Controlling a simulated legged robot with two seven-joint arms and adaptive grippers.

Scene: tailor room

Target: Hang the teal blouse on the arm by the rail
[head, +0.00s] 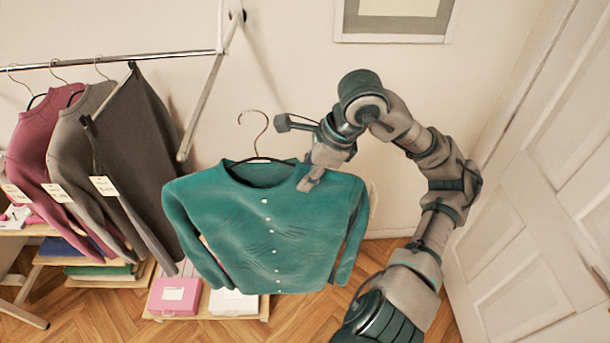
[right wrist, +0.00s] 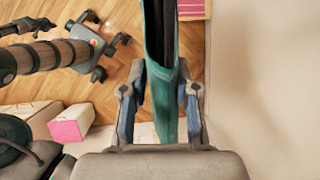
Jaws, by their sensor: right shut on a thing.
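The teal blouse (head: 265,225) hangs upright on a hanger whose wire hook (head: 255,130) stands free above the collar. My right gripper (head: 308,180) is shut on the blouse at its shoulder, on the right side in the head view. In the right wrist view, teal cloth (right wrist: 166,110) runs between the two fingers of the same gripper (right wrist: 160,92). The slanted metal arm (head: 205,100) drops from the end of the rail (head: 130,57). Its lower end is just above and left of the blouse, apart from the hook. My left gripper is not in view.
A maroon top (head: 45,140), a grey top (head: 85,150) and a dark garment (head: 135,140) hang from the rail at left. A pink box (head: 175,295) and a white box (head: 233,302) sit low beneath the blouse. A white door (head: 535,200) stands at right.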

